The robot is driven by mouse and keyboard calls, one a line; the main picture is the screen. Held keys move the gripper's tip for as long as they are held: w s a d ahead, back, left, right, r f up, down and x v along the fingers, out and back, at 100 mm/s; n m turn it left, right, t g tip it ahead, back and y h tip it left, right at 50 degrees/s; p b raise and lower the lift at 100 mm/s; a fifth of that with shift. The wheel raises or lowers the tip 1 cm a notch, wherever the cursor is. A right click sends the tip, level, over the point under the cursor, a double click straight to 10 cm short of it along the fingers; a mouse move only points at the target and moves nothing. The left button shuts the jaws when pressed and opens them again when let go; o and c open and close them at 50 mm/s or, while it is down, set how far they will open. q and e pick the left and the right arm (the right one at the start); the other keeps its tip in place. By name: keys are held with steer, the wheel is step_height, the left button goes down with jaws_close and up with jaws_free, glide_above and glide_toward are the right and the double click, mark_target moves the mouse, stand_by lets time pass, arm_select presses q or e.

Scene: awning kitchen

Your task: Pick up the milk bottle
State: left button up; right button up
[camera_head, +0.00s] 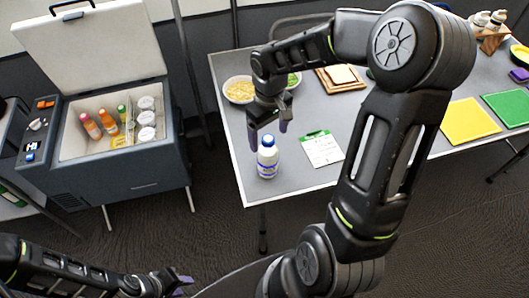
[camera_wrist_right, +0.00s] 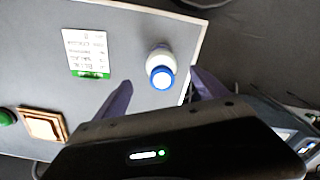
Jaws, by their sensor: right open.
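The milk bottle (camera_head: 267,160) is white with a blue cap and stands upright near the left front corner of the grey table (camera_head: 226,95). In the right wrist view the bottle (camera_wrist_right: 160,66) shows from above, beyond the fingertips and between their lines. My right gripper (camera_head: 268,130) is open above and just behind the bottle, with its purple fingers pointing down; it also shows in the right wrist view (camera_wrist_right: 160,85). Whether a finger touches the bottle I cannot tell. My left gripper (camera_head: 182,286) is low at the bottom left, away from the table; its jaw state is unclear.
A clipboard (camera_head: 321,149) lies right of the bottle. Bowls (camera_head: 239,89) and a bread board (camera_head: 340,78) stand behind. Yellow (camera_head: 468,121) and green (camera_head: 508,107) boards lie to the right. An open cooler (camera_head: 110,130) with bottles stands left, across a gap.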

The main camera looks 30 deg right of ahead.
mark_target(267, 151)
steer(key=shift+f, duration=1.4)
steer(key=shift+a, duration=0.1)
step_height(267, 151, down, 5)
steer(key=shift+f+p, duration=0.1)
steer(key=shift+p, duration=0.65)
steer(key=shift+a, duration=0.1)
steer(key=shift+c, duration=0.3)
jaws_close()
